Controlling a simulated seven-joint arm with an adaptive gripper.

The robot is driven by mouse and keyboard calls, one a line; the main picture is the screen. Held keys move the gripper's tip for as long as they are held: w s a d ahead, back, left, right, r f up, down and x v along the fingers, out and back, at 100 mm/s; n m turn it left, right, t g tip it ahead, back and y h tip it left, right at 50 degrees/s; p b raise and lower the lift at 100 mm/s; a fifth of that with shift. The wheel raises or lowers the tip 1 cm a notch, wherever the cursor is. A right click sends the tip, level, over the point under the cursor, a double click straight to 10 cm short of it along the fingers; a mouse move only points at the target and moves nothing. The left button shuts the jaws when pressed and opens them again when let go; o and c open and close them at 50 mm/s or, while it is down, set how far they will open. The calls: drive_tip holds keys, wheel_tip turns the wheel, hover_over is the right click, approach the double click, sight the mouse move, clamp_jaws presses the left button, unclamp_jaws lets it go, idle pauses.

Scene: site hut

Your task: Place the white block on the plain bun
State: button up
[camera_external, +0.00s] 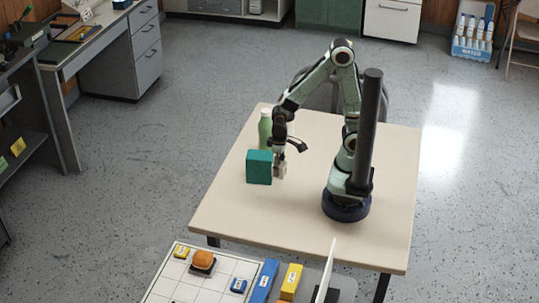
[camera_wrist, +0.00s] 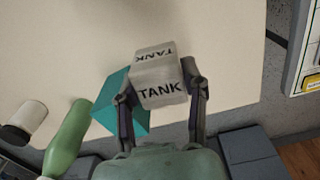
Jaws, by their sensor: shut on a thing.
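My gripper (camera_external: 279,157) is shut on a white block (camera_wrist: 160,92) marked "TANK", gripped by its sides between the two fingers. In the external view the block (camera_external: 281,171) hangs below the fingers, just right of a teal box. I cannot tell whether it touches the table. A round orange-brown bun (camera_external: 203,258) sits on a dark base on a white gridded board in the foreground, well away from my gripper. It does not show in the wrist view.
The teal box (camera_external: 259,167) stands close to the left of my gripper, with a green bottle (camera_external: 265,128) behind it. The front part of the table (camera_external: 270,220) is clear. The gridded board (camera_external: 195,287) also bears small yellow and blue pieces. A dark post (camera_external: 370,120) rises beside my arm.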

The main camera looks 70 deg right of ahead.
drive_tip(key=shift+s+d+r+m, duration=0.1)
drive_tip(key=shift+r+m, duration=0.05)
drive_tip(key=shift+m, duration=0.25)
drive_tip(key=w+a+r+m, duration=0.2)
drive_tip(key=w+a+r, duration=0.4)
drive_tip(key=w+a, duration=0.3)
drive_tip(key=a+r+n, duration=0.1)
drive_tip(key=a+n, duration=0.1)
drive_tip(key=a, duration=0.6)
drive_tip(key=n, duration=0.2)
hover_over(202, 255)
drive_tip(key=f, duration=1)
drive_tip(key=shift+s+d+f, duration=0.1)
drive_tip(key=shift+s+d, duration=0.15)
drive_tip(key=shift+d, duration=0.1)
drive_tip(key=shift+w+a+f, duration=0.2)
drive_tip(key=shift+a+f, duration=0.05)
drive_tip(key=shift+f, duration=0.1)
drive_tip(key=shift+w+f, duration=0.1)
drive_tip(key=shift+f, duration=1.45)
